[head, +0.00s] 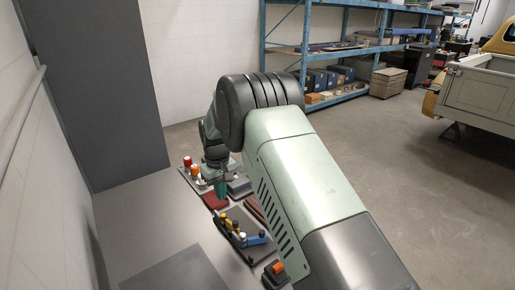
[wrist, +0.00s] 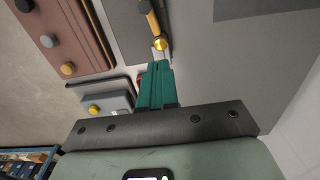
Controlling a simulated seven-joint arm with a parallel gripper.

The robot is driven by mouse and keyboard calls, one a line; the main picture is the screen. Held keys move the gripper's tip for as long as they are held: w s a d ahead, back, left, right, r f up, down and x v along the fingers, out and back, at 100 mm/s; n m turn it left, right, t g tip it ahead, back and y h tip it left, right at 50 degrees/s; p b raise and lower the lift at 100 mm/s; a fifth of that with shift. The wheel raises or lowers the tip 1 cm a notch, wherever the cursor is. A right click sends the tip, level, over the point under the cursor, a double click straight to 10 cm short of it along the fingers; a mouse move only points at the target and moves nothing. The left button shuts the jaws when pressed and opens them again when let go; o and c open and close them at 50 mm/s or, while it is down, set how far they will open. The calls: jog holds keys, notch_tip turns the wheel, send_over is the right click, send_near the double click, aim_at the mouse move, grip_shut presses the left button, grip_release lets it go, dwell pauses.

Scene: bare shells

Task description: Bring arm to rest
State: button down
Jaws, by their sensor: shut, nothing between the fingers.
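My gripper (wrist: 158,68) shows in the wrist view as teal fingers held together, with nothing between them. In the head view my gripper (head: 221,189) hangs below the bent arm, over the grey table (head: 140,222). The arm itself covers part of the table's right side. Just past the fingertips in the wrist view is a dark panel with a yellow-ended handle (wrist: 154,26); I cannot tell whether the fingers touch it.
Several panels with knobs and handles stand on the table, among them a blue handle (head: 254,240), a red knob (head: 187,161) and an orange button (head: 277,268). A dark grey cabinet (head: 98,85) stands behind. The table's left part is clear.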

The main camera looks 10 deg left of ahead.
jog(key=s+d+r+m+t, duration=0.15)
jog(key=d+r, duration=0.25)
jog(key=r, duration=0.4)
jog(key=s+d+r+m, duration=0.1)
jog(key=s+d+r, duration=0.1)
jog(key=d+r, duration=0.4)
jog(key=s+d+r+m+t, duration=0.1)
jog(key=d+r, duration=0.2)
jog(key=r, duration=0.6)
jog(key=s+d+r+m+t, duration=0.1)
jog(key=s+d+r+m, duration=0.1)
jog(key=s+d+r, duration=0.8)
jog(key=s+d+f+m+t, duration=0.1)
jog(key=s+d, duration=0.3)
jog(key=s, duration=0.5)
jog(key=s+d+f+m+t, duration=0.1)
jog(key=s+d, duration=0.3)
jog(key=s, duration=0.6)
jog(key=shift+m, duration=0.55)
